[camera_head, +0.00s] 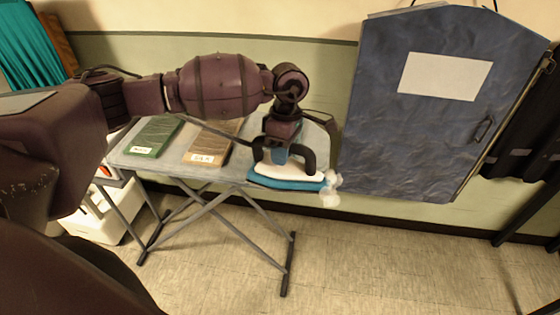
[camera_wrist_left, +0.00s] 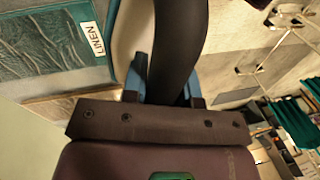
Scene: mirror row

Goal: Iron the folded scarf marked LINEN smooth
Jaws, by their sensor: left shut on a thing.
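The dark green-teal scarf marked LINEN (camera_wrist_left: 45,40) shows at upper left in the left wrist view, its surface creased. In the head view my arm and the iron hide most of it. The white and teal-blue iron (camera_head: 288,172) is at the front right of the ironing board (camera_head: 180,166). My left gripper (camera_head: 282,150) is shut on its dark handle (camera_wrist_left: 180,45). In the wrist view the iron is beside the label edge of the scarf. I cannot tell whether it touches the cloth. My right gripper is not in view.
A green folded scarf (camera_head: 156,134) and a brown one marked SILK (camera_head: 212,145) lie left of the iron. Pale steam-like puffs (camera_head: 331,190) are at the iron's right end. A large blue-grey panel (camera_head: 425,130) stands right of the board. Floor in front is open.

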